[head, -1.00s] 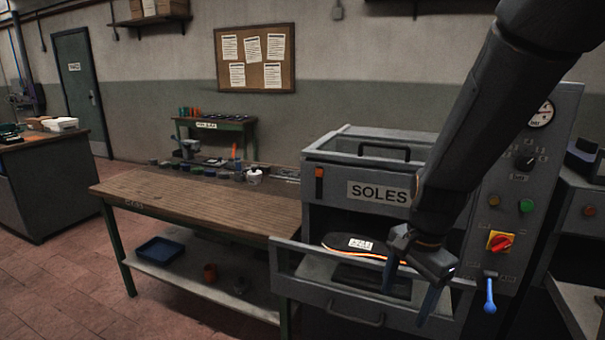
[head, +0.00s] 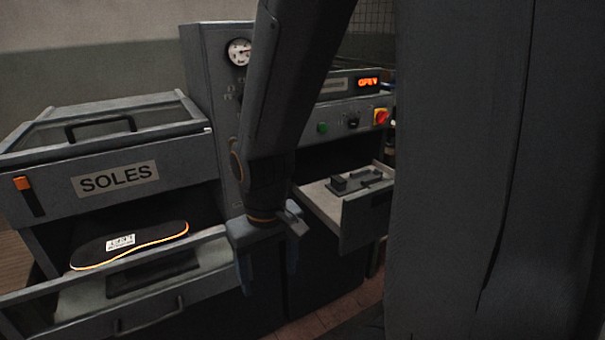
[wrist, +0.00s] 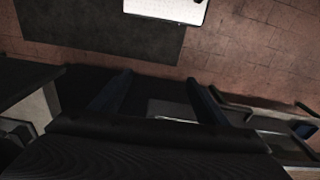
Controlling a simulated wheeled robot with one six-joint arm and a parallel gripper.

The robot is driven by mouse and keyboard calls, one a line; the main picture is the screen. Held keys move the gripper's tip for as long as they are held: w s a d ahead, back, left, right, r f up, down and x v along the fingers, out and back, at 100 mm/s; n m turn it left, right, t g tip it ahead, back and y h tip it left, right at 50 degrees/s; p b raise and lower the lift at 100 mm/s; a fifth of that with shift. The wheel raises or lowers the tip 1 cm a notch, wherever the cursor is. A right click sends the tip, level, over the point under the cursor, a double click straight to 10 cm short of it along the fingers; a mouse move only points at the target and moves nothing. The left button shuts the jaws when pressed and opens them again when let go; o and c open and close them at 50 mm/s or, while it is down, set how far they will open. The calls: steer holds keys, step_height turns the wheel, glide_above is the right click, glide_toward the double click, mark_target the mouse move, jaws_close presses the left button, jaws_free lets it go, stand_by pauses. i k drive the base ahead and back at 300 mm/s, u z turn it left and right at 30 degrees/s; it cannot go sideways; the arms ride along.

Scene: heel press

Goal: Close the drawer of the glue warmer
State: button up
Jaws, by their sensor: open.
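A grey machine (head: 335,110) with an orange lit display, a green button and a red-yellow switch stands right of centre in the head view. I see no name on it and cannot tell for certain that it is the glue warmer. Its drawer (head: 366,216) is pulled out and holds dark blocks (head: 360,181). My gripper (head: 268,278) is open and empty, with blue fingers pointing down, left of that drawer and apart from it in the picture. It also shows in the wrist view (wrist: 157,88). My arm hides part of the machine.
The machine labelled SOLES (head: 115,178) stands at the left. Its tray (head: 195,278) is out, with a dark sole (head: 130,243) on it. A control column with a gauge (head: 240,52) stands between the machines. In the wrist view a dark mat (wrist: 100,30) lies on the tiled floor.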

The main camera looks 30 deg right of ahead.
mark_target(355, 205)
steer(key=z, duration=3.6)
steer(key=k, duration=1.15)
steer(key=u, duration=1.7)
steer(key=i, duration=0.5)
steer(key=z, duration=0.05)
